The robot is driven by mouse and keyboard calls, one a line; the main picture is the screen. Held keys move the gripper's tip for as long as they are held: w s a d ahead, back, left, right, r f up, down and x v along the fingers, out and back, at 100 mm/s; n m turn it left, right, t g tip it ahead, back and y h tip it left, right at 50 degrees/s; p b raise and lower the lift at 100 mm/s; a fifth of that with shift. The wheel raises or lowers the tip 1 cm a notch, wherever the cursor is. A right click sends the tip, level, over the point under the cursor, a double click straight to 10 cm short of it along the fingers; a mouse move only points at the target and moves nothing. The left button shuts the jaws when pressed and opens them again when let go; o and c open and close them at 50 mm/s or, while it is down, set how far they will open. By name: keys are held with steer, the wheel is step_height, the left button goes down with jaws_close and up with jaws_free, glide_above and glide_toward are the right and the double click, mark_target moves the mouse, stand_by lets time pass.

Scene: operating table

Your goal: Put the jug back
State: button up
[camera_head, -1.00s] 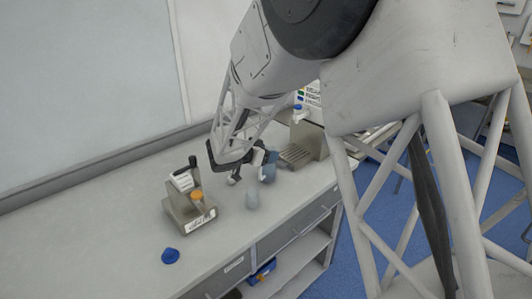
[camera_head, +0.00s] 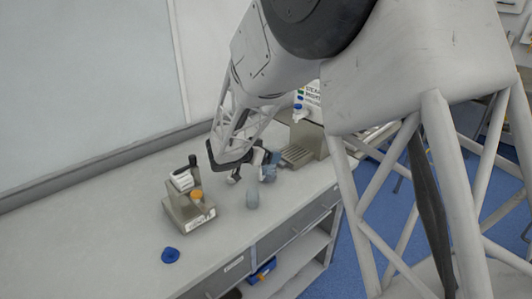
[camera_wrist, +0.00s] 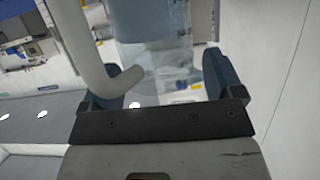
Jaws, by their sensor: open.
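A beige device with a black-topped lever (camera_head: 190,207) stands left of the vessel on the counter (camera_head: 110,225). A blue round item (camera_head: 170,255) lies in front of it. A machine with a slotted tray (camera_head: 300,150) stands to the right. The left of the counter is clear.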

steer(key=v, duration=1.2)
stand_by(0.9)
steer(key=s+d+r+n+g+y, duration=0.1)
steer(key=s+d+r+g, duration=0.2)
steer(key=s+d, duration=0.55)
steer(key=s+d+r+n+g+y, duration=0.1)
steer(key=s+d+r+n+g, duration=0.3)
steer(key=d, duration=0.8)
steer(key=s+d+n+y, duration=0.2)
steer(key=s+d+y, duration=0.1)
steer(key=s, duration=0.9)
steer(key=s+d+n+y, duration=0.1)
steer(key=s+d+y, duration=0.3)
steer(key=s, duration=0.8)
steer(key=d, duration=0.2)
steer(key=shift+s+d+n, duration=0.3)
steer(key=shift+s+n, duration=0.05)
steer(key=shift+n, duration=0.05)
